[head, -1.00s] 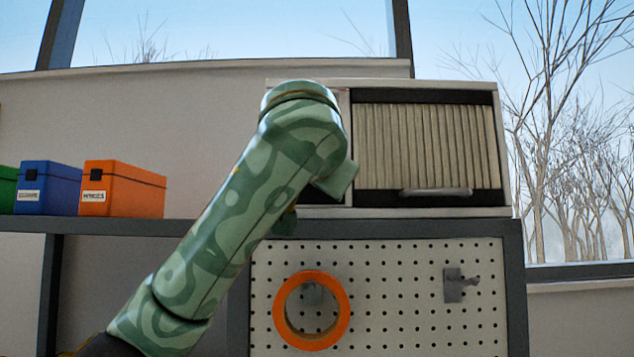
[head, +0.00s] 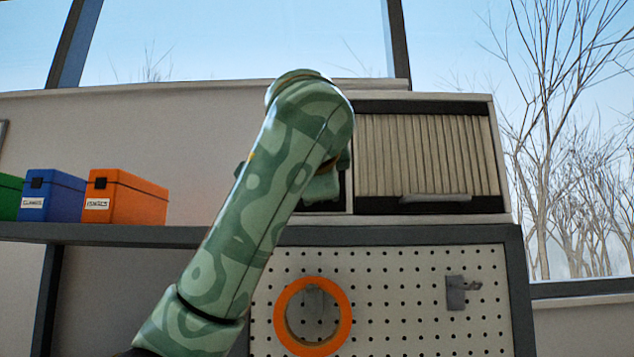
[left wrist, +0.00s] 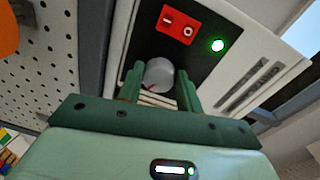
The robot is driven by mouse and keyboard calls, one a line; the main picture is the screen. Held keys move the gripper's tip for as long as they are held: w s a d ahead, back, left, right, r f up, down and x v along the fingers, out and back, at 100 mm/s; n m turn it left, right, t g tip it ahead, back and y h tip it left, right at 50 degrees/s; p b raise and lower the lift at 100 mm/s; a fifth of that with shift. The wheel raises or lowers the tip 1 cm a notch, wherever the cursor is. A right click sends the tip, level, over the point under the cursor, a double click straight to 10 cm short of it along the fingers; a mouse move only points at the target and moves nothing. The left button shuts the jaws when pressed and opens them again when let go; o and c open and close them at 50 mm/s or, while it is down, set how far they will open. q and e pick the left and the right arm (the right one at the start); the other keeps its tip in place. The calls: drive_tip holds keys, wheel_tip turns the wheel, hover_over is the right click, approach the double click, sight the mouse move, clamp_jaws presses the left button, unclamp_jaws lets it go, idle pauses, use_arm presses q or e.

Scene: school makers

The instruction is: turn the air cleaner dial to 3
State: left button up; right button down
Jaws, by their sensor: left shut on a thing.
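The air cleaner (head: 425,155) is a pale box with a pleated filter front on the shelf in the head view. My left arm covers its left part, so the dial is hidden there. In the left wrist view, the grey round dial (left wrist: 158,76) sits on the cleaner's black panel (left wrist: 195,62). My left gripper (left wrist: 160,80) has one finger on each side of the dial and is shut on it. A small red mark shows low on the dial; I cannot read its setting. My right gripper is not in view.
A red switch plate (left wrist: 180,25) and a lit green lamp (left wrist: 217,45) are on the panel near the dial. Orange (head: 125,197) and blue (head: 52,195) boxes stand on the shelf at left. An orange ring (head: 313,317) hangs on the pegboard (head: 400,300) below.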

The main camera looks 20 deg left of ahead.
use_arm(q)
drive_tip(key=shift+d+m, duration=0.1)
drive_tip(key=shift+m, duration=0.4)
drive_tip(key=o, duration=1)
drive_tip(key=shift+d, duration=0.1)
drive_tip(key=f+b+v, duration=0.1)
drive_tip(key=b+v, duration=0.6)
drive_tip(key=v, duration=0.9)
drive_tip(key=shift+r+b, duration=0.3)
drive_tip(key=shift+r, duration=0.15)
